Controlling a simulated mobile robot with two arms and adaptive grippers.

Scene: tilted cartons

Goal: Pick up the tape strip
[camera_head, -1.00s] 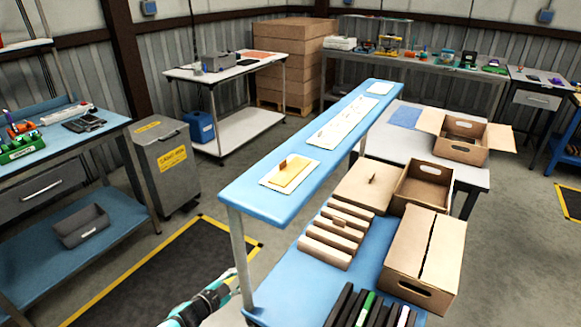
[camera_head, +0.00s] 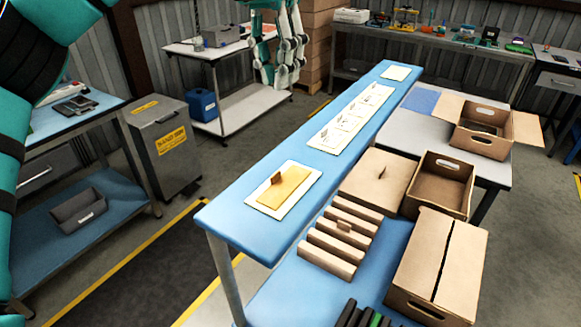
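A small brown upright piece (camera_head: 277,178), which looks like a tape strip, stands on a yellow pad (camera_head: 290,187) on a white sheet, near the front end of the raised blue shelf. Similar small brown pieces show on a flat carton (camera_head: 362,181) and among the upright cartons (camera_head: 333,246); I cannot tell which is meant. My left gripper (camera_head: 278,82) hangs fingers down at the top, beyond the shelf's left edge in the picture and well apart from the pieces. Its fingers look apart and empty. My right gripper is not in view.
The blue shelf (camera_head: 238,222) stands above a lower blue surface with the cartons. A white sheet (camera_head: 349,118) with small pieces lies further along it. An open box (camera_head: 438,185) and a closed carton (camera_head: 436,265) stand at right.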

